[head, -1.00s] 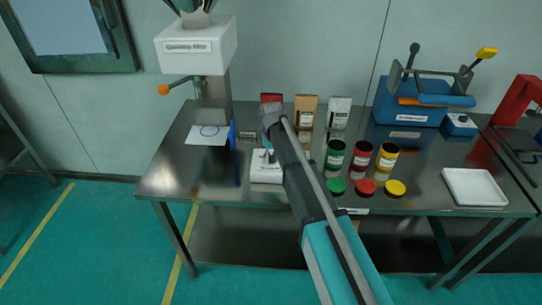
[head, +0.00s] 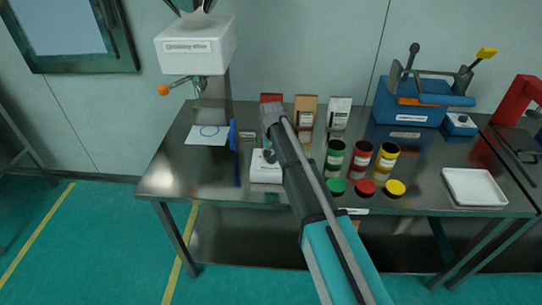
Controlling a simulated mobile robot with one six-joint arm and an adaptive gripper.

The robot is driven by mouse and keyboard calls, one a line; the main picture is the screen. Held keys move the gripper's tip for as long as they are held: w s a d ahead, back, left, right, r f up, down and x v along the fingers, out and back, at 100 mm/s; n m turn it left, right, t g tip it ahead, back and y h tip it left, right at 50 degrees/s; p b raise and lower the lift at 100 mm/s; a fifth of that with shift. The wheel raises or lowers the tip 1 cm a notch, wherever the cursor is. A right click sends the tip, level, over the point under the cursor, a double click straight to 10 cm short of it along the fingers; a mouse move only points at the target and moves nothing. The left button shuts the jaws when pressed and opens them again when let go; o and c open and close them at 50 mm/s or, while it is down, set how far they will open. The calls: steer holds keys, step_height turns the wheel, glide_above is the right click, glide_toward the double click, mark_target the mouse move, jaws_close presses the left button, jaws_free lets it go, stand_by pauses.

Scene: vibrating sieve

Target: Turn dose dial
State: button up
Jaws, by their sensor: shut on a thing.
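A small white box (head: 265,174) sits on the steel table, left of the jars. My arm reaches in from the lower right and bends down at the wrist above this box. My gripper (head: 268,155) is at the top of the box, small and dark in the picture. It is shut on a small part there, which I take to be the dose dial. The fingers and wrist hide the dial, so its setting cannot be read.
A white-headed machine (head: 197,47) with an orange-knobbed lever stands at the back left. Pouches (head: 305,111) stand behind my wrist. Green, red and yellow jars (head: 361,160) stand to the right, near a white tray (head: 474,187). The table's left front is clear.

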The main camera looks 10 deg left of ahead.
steer(key=m, duration=0.4)
steer(key=shift+s, duration=0.1)
stand_by(0.3)
steer(key=o, duration=1.2)
steer(key=shift+c, duration=0.2)
